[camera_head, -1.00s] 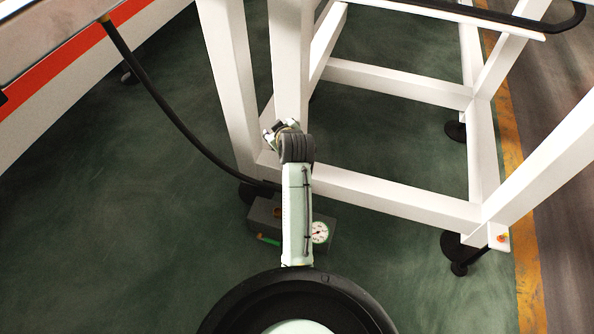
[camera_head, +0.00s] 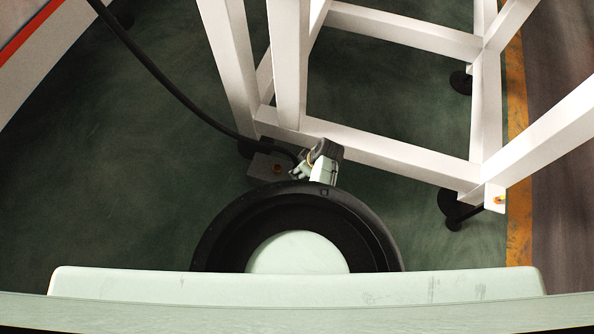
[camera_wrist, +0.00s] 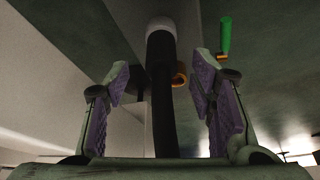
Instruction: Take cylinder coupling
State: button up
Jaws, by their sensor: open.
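My gripper (camera_head: 297,172) is low at the foot of the white frame, beside a grey box (camera_head: 258,166). In the wrist view its two purple-padded fingers (camera_wrist: 164,100) are apart. A black cylindrical piece with a pale end (camera_wrist: 162,24) stands in the picture between them, with space on both sides. It looks like the cylinder coupling on the black hose (camera_head: 160,75); I cannot tell for sure. A brass ring (camera_wrist: 180,76) is just right of it, and a green handle (camera_wrist: 225,36) is at upper right. My arm hides part of the box.
The white rack frame (camera_head: 380,150) stands close behind and right of my gripper, with black feet (camera_head: 450,202) on the floor. The hose comes from the white machine (camera_head: 30,60) at upper left. The green floor (camera_head: 110,200) left of the box is clear.

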jog(key=shift+x, duration=2)
jog(key=shift+a+r, duration=0.15)
jog(key=shift+c, duration=0.5)
grip_shut()
